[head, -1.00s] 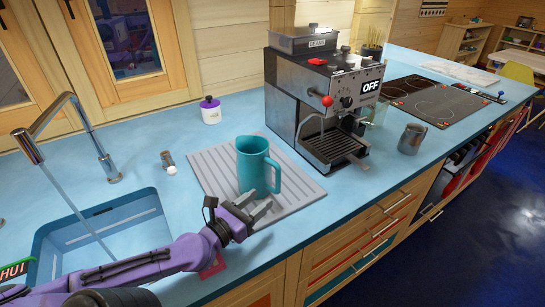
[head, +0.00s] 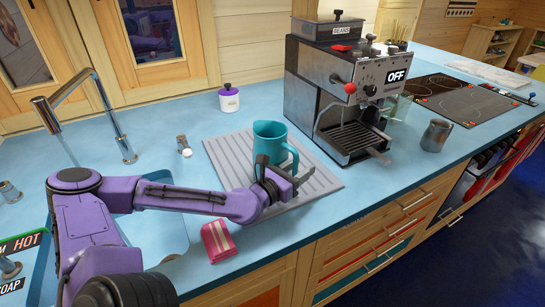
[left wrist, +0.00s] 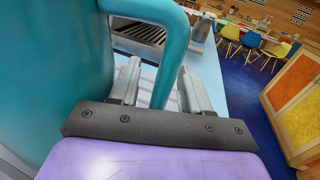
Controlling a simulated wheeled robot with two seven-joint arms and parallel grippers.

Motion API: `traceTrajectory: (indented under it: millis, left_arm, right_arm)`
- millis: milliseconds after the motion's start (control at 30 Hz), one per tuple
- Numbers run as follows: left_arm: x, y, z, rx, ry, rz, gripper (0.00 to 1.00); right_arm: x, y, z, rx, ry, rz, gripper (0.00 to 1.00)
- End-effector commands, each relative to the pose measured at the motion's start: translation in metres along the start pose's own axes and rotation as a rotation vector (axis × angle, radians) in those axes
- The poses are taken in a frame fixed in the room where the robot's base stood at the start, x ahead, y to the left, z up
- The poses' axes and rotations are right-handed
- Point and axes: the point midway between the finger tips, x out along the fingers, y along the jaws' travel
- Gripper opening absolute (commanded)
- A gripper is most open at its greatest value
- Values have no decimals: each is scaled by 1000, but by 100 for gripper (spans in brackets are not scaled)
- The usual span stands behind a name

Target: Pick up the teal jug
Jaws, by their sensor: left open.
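The teal jug (head: 269,141) stands upright on the grey ribbed draining mat (head: 229,156), its handle facing right and toward me. My left gripper (head: 284,176) is at the jug's near right side, by the handle. In the left wrist view the jug's body (left wrist: 60,75) fills the left, and its handle (left wrist: 172,45) comes down between the two open fingers (left wrist: 160,85). Whether the fingers touch the handle cannot be told. My right gripper is not in view.
A coffee machine (head: 345,90) stands right of the mat, with a metal pitcher (head: 436,135) farther right. A tap (head: 80,110) and a white pot (head: 228,99) are to the left.

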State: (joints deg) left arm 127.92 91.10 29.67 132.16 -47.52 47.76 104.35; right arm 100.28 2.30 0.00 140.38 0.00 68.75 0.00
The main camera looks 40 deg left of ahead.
Motion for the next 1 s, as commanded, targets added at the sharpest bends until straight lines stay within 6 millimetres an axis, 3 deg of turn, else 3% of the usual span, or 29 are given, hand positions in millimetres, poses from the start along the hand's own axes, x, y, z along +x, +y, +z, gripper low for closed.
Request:
traceTrajectory:
  millis: [267, 400, 433, 1000]
  left_arm:
    - [3, 0, 0, -1, -1, 0, 47]
    - [3, 0, 0, -1, -1, 0, 2]
    - [3, 0, 0, -1, -1, 0, 0]
    - [3, 0, -1, -4, 1, -1, 0]
  right_arm:
    - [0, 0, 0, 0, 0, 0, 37]
    - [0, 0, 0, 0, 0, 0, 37]
    - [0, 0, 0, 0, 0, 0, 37]
    - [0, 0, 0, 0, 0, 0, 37]
